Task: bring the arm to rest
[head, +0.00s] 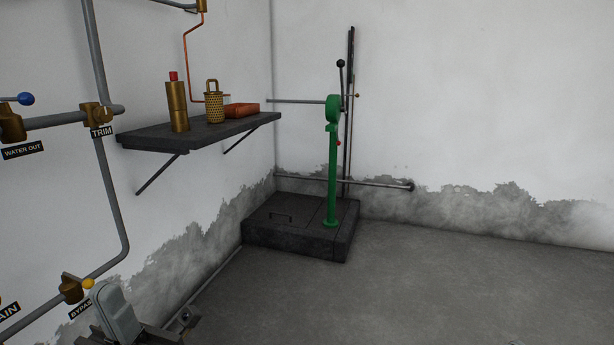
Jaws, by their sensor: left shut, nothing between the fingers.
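My left gripper (186,318) shows at the bottom left edge, partly cut off by the frame, next to a grey rounded link of my arm. It is shut and empty. It is low, near the left wall and below the wall shelf, apart from the objects on that shelf.
Pipes with valves (72,288) run along that wall. A green post (332,175) stands on a black floor box (290,238). The right floor is clear.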

